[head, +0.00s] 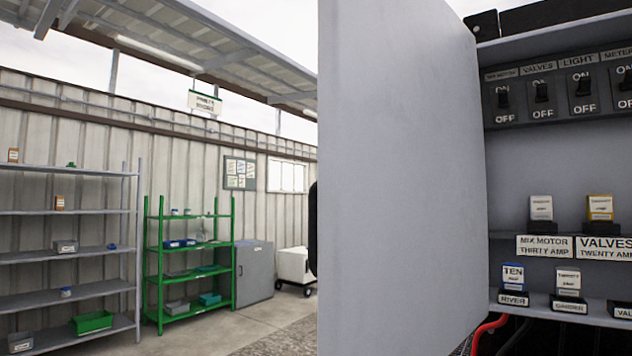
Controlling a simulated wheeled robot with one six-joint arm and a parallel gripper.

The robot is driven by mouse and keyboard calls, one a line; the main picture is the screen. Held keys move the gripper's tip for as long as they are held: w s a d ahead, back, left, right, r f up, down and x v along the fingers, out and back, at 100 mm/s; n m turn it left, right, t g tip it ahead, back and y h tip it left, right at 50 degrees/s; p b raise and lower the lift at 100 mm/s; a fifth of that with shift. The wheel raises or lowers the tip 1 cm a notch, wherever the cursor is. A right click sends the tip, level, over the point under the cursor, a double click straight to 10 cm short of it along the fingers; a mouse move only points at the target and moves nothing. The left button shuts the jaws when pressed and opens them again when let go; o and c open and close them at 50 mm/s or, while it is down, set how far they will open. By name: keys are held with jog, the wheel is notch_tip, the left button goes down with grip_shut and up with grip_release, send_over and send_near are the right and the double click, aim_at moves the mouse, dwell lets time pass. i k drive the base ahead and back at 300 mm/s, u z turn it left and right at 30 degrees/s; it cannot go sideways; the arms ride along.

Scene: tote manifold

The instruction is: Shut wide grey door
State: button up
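The wide grey door (400,180) fills the middle of the head view and stands swung open, its flat face towards me. Its right edge lies next to the grey panel box (560,46), whose inside shows at the right. A small dark part (313,228) pokes out past the door's left edge; I cannot tell what it is. My gripper is not in view.
The box holds a row of labelled switches (541,91) and several small labelled blocks (541,207). Red and black cables (487,328) run below it. Grey shelves (65,212), a green rack (188,247) and a grey cabinet (254,272) stand along the far wall. The concrete floor between is open.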

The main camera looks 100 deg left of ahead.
aim_at(398, 242)
jog(key=k, duration=0.5)
jog(key=u, duration=3.2)
jog(key=i, duration=0.35)
jog(key=z, duration=0.4)
